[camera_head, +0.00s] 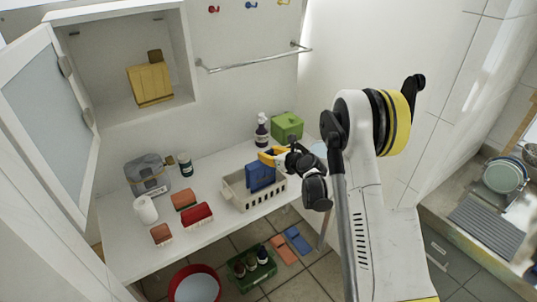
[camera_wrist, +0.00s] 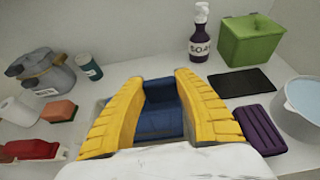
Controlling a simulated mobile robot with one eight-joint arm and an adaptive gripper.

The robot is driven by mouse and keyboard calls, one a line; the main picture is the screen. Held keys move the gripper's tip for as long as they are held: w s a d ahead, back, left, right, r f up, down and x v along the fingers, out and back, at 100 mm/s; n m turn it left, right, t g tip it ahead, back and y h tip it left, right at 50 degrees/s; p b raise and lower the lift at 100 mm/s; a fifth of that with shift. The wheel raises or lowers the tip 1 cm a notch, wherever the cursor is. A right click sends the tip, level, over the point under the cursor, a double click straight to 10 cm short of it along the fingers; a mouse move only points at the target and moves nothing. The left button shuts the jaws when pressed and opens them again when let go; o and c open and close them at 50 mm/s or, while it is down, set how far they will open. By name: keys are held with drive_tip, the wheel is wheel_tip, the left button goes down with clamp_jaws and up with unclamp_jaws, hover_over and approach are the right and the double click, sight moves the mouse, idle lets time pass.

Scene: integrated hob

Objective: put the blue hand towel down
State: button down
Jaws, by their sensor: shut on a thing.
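The blue hand towel (camera_head: 261,176) is folded and upright at the cream slotted basket (camera_head: 240,199) on the white counter. Its lower part is hidden behind the basket's front wall; I cannot tell whether it touches the basket's bottom. My gripper (camera_head: 272,156) is above the basket, shut on the towel's upper part. In the wrist view the towel (camera_wrist: 158,120) lies between the two yellow fingers of my gripper (camera_wrist: 161,78). Most of the basket is hidden there by the fingers.
A soap bottle (camera_head: 262,131) and a green box (camera_head: 287,126) stand behind the basket. A red brush (camera_head: 197,215) and sponges lie left of it. A purple sponge (camera_wrist: 260,130) and a bucket (camera_wrist: 302,105) are at right. A metal rail (camera_head: 255,62) crosses the wall above.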

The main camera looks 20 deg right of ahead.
drive_tip(key=c, duration=1)
unclamp_jaws()
drive_tip(key=shift+f, duration=0.1)
drive_tip(key=shift+o, duration=0.2)
